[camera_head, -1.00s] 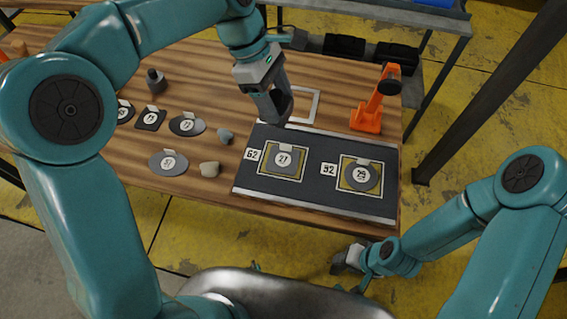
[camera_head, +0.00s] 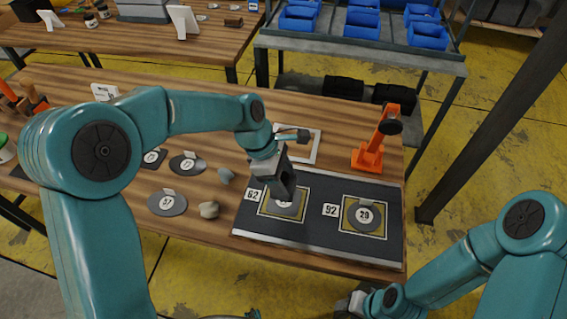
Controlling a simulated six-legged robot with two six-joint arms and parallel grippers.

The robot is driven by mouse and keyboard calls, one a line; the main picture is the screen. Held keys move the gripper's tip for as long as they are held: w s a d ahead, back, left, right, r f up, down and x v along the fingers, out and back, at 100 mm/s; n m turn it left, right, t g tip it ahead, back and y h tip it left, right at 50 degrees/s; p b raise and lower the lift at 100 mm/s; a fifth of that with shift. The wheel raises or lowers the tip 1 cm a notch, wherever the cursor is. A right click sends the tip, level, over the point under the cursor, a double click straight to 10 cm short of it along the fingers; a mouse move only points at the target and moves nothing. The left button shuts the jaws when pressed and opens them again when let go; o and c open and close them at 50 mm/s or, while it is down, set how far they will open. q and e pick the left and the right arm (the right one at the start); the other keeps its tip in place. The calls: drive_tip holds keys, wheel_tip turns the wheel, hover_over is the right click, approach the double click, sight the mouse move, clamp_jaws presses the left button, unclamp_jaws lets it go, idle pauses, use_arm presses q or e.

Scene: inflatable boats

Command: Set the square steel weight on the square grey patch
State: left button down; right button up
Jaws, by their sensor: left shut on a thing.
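My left gripper (camera_head: 284,192) is shut on a dark grey block, taken to be the square steel weight; the fingers hide most of it. It is over the square grey patch (camera_head: 290,211), which lies on the left yellow square of the dark mat (camera_head: 318,225), beside the label 62. The gripper covers part of the patch, and I cannot tell whether the weight touches it. A round grey patch marked 29 (camera_head: 364,215) lies on the right yellow square, beside the label 92. My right gripper (camera_head: 350,304) is low at the bottom edge; its jaws are unclear.
An orange stand (camera_head: 374,150) is behind the mat. A white square frame (camera_head: 303,143) lies on the table behind my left gripper. Several grey patches, one marked 37 (camera_head: 167,202), and small stones (camera_head: 209,210) lie left of the mat. Blue bins (camera_head: 362,22) stand on a rear shelf.

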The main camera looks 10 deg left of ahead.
use_arm(q)
wheel_tip(320, 180, down, 5)
drive_tip(key=shift+f, duration=0.1)
drive_tip(key=shift+s, duration=0.1)
drive_tip(key=shift+f, duration=0.1)
drive_tip(key=shift+s+f+b, duration=0.2)
drive_tip(key=shift+f+b, duration=0.1)
drive_tip(key=shift+f, duration=0.1)
drive_tip(key=shift+c, duration=1.4)
unclamp_jaws()
drive_tip(key=shift+w, duration=0.15)
drive_tip(key=shift+r, duration=0.15)
